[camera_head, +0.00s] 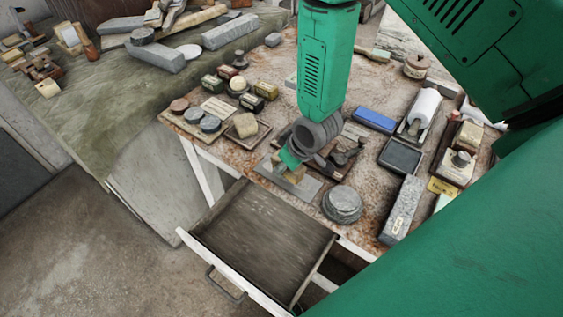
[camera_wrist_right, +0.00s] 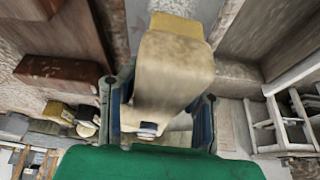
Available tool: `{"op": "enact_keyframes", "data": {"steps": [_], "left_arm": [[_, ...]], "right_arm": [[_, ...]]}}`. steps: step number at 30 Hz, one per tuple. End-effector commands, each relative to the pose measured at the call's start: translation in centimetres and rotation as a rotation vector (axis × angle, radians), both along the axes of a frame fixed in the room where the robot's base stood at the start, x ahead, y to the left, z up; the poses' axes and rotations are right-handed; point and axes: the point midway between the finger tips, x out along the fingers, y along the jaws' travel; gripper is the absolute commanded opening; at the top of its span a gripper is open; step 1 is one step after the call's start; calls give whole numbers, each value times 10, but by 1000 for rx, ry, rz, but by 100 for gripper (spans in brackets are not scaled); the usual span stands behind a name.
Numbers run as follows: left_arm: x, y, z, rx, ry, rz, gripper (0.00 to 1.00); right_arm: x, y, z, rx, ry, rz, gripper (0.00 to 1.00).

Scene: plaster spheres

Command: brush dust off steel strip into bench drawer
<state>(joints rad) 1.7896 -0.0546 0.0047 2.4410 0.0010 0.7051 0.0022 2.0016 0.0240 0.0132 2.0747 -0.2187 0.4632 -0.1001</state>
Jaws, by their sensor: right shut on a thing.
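My right gripper (camera_head: 290,160) reaches down from the top in the head view and is shut on a brush (camera_head: 294,175) with a pale tan body. The brush sits low over the grey steel strip (camera_head: 308,192), which lies at the bench's front edge above the drawer. I cannot tell whether the bristles touch it. In the right wrist view the brush (camera_wrist_right: 175,75) stands between the two fingers (camera_wrist_right: 160,118), with a yellowish part at its far end. The bench drawer (camera_head: 262,236) is pulled open and looks empty. Dust on the strip is too small to make out. My left gripper is out of view.
A round grey stack (camera_head: 342,204) stands close right of the strip. A grey block (camera_head: 402,209), a dark tray (camera_head: 400,156) and a blue box (camera_head: 374,120) lie further right. Round pads (camera_head: 209,124) and small boxes lie to the left. Floor is clear before the drawer.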

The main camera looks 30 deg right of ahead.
Motion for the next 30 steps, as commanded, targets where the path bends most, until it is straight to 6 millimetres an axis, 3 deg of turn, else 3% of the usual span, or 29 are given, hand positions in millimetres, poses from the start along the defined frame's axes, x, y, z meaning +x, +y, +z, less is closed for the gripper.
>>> {"op": "enact_keyframes", "data": {"steps": [5, 17, 30], "left_arm": [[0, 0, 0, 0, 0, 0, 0], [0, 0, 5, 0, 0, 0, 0], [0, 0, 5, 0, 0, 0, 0]], "right_arm": [[-3, -1, -1, 0, 1, -1, 7], [-35, -14, -4, 0, 1, -1, 7], [-37, -15, -4, 0, -1, 0, 7]]}}
